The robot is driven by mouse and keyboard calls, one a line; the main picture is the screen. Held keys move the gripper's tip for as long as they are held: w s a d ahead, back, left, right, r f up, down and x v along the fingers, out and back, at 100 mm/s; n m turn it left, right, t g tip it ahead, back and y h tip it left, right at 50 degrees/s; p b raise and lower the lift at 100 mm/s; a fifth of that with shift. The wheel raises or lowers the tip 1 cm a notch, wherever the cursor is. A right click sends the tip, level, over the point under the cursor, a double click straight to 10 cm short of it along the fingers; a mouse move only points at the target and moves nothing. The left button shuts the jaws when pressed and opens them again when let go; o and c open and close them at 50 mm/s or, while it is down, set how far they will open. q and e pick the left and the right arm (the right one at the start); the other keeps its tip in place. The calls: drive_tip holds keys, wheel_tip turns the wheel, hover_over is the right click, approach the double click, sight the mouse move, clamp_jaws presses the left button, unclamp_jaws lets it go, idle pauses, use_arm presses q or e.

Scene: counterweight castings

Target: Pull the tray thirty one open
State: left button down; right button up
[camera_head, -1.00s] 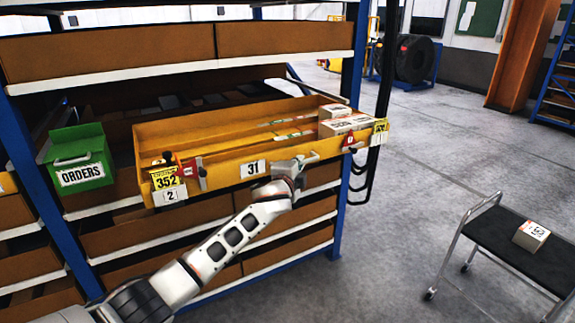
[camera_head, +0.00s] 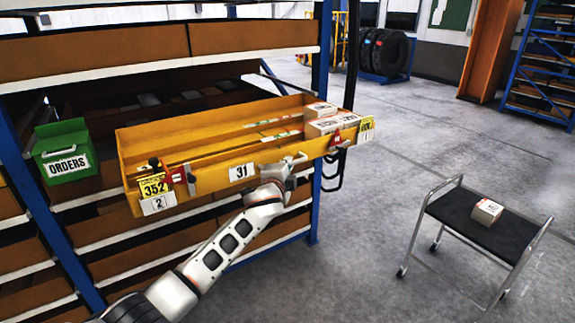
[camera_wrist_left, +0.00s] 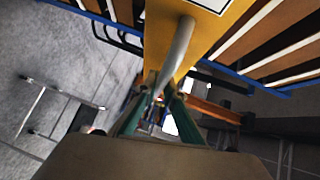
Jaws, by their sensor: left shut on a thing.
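The yellow tray thirty one (camera_head: 215,176), with a "31" label on its front, sticks out of the shelf rack, partly open. White boxes (camera_head: 335,124) lie at its right end. My left gripper (camera_head: 284,168) is at the grey handle on the tray's front, right of the label. In the left wrist view, the green-sided fingers (camera_wrist_left: 160,98) are shut around the grey handle bar (camera_wrist_left: 178,48), below the yellow tray front (camera_wrist_left: 212,30). The fingertips are partly hidden by the bar. My right gripper is in no view.
A green ORDERS box (camera_head: 66,155) hangs left of the tray. A blue rack post (camera_head: 324,60) stands behind its right end. A black-topped cart (camera_head: 455,220) with a small box (camera_head: 487,211) stands at the right. The grey floor between is clear.

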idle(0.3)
use_arm(q)
drive_tip(key=c, duration=2.1)
unclamp_jaws()
drive_tip(key=shift+c, duration=0.2)
drive_tip(key=shift+s, duration=0.1)
drive_tip(key=v, duration=1.2)
drive_tip(key=shift+a+f, duration=0.1)
drive_tip(key=shift+f, duration=0.05)
drive_tip(key=s+a+f+n+g, duration=0.2)
drive_tip(key=s+a+f+n, duration=0.15)
drive_tip(key=s+f, duration=0.65)
drive_tip(key=s+a+f+n+g, duration=0.1)
drive_tip(key=s+a+f+n, duration=0.4)
drive_tip(key=f, duration=0.8)
drive_tip(key=s+a+f+n, duration=0.2)
drive_tip(key=s+f, duration=0.2)
drive_tip(key=s, duration=0.3)
drive_tip(key=s+a+f+n+g, duration=0.1)
drive_tip(key=s+a+f+n, duration=0.1)
drive_tip(key=s, duration=0.6)
drive_tip(key=s+a+f+n+g, duration=0.1)
drive_tip(key=s+a+f+n, duration=0.1)
drive_tip(key=s+a+f, duration=0.2)
drive_tip(key=s+f, duration=0.2)
drive_tip(key=s, duration=0.2)
